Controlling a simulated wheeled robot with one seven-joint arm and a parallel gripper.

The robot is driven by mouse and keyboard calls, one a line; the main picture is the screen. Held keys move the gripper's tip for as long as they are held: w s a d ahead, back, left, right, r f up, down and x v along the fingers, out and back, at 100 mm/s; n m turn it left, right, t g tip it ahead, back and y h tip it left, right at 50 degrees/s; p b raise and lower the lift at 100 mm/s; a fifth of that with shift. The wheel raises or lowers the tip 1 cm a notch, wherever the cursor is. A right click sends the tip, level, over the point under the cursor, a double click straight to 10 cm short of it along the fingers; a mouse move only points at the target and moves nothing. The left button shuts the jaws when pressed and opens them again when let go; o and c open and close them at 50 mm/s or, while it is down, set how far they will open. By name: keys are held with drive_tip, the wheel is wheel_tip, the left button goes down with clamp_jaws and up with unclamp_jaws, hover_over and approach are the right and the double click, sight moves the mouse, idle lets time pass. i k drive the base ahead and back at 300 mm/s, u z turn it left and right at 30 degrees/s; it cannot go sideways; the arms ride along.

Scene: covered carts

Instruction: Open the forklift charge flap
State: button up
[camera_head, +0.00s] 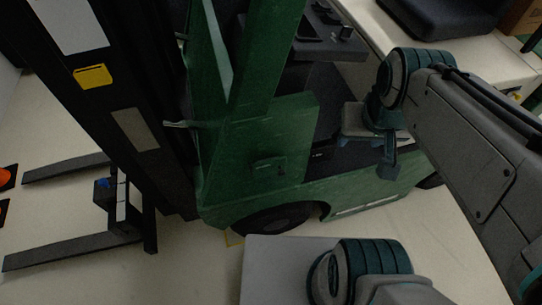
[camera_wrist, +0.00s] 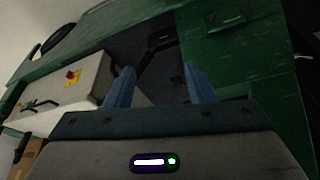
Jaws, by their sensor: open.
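The green forklift (camera_head: 225,150) stands in the middle of the head view. Its green side panel (camera_head: 290,125) carries a small recessed handle (camera_head: 268,163), which also shows near the top of the wrist view (camera_wrist: 226,20). I cannot tell for sure which panel is the charge flap. My gripper (camera_head: 380,158) is to the right of this panel, beside the forklift's dark footwell opening. In the wrist view its two blue fingers (camera_wrist: 160,82) are spread with nothing between them. The handle lies beyond the right finger, apart from it.
A white box (camera_wrist: 65,90) with a yellow label and red knob is left of my fingers in the wrist view. The forklift's dark mast (camera_head: 120,100) and forks (camera_head: 75,250) are at the left. A pale counter (camera_head: 400,40) stands behind.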

sight(278, 165)
drive_tip(key=z, duration=1.1)
drive_tip(key=k, duration=0.8)
drive_tip(key=u, duration=0.55)
